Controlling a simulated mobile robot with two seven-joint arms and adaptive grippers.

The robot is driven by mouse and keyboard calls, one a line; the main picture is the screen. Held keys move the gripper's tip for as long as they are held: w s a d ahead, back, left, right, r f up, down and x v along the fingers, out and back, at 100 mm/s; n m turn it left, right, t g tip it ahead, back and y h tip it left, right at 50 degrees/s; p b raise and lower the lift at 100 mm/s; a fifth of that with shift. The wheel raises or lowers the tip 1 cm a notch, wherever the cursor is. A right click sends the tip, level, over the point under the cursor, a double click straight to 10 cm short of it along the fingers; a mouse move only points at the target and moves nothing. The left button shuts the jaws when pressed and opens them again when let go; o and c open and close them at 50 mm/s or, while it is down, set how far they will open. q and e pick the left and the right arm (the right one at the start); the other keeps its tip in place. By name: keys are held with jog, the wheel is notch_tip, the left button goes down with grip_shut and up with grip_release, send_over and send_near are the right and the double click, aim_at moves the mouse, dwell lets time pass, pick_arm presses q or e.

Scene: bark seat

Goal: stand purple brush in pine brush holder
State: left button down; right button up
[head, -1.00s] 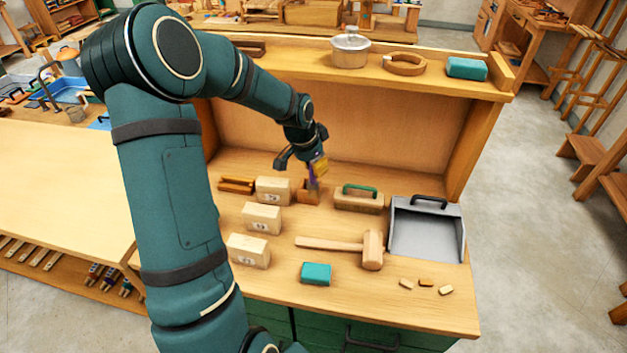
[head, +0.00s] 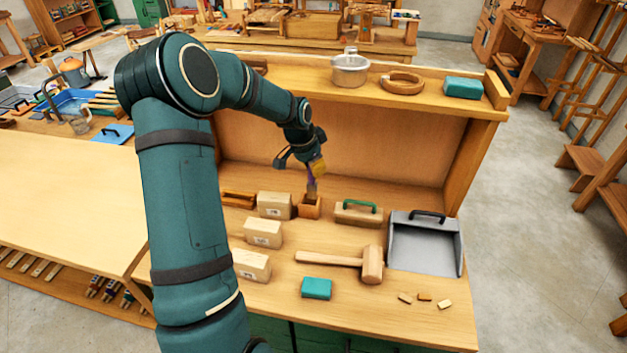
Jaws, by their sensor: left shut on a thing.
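The purple brush (head: 312,182) is upright, with its bristle end down at the opening of the pine brush holder (head: 310,209). The holder is a small open wooden box on the bench. My left gripper (head: 316,166) is shut on the brush near its top, above the holder. A yellowish part shows at the gripper's fingers. I cannot tell how deep the brush sits in the holder. My right gripper is not in view.
Pale wooden blocks (head: 263,233) stand left of the holder. A green-handled brush (head: 358,213), mallet (head: 372,264), teal block (head: 316,288) and grey dustpan (head: 425,245) lie to the right and in front. A shelf (head: 300,82) rises behind.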

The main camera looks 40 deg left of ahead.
pick_arm(q)
jog(key=shift+w+a+f+b, duration=0.45)
jog(key=shift+f+b, duration=0.2)
jog(key=shift+f, duration=0.85)
jog(key=shift+w+a+f+b, duration=0.35)
jog(key=shift+a+f+b, duration=0.25)
jog(key=shift+f, duration=0.95)
jog(key=shift+w+a+f+b, duration=0.4)
jog(key=shift+f+b, duration=0.35)
jog(key=shift+f, duration=0.75)
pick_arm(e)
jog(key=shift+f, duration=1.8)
pick_arm(q)
jog(key=shift+f+b, duration=0.4)
jog(key=shift+b, duration=0.05)
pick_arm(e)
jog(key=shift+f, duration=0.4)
pick_arm(q)
jog(key=c, duration=1)
grip_release()
jog(key=shift+o, duration=0.2)
jog(key=o, duration=0.4)
jog(key=shift+o, duration=0.2)
jog(key=shift+r, duration=0.1)
notch_tip(320, 180, up, 7)
jog(key=p, duration=0.4)
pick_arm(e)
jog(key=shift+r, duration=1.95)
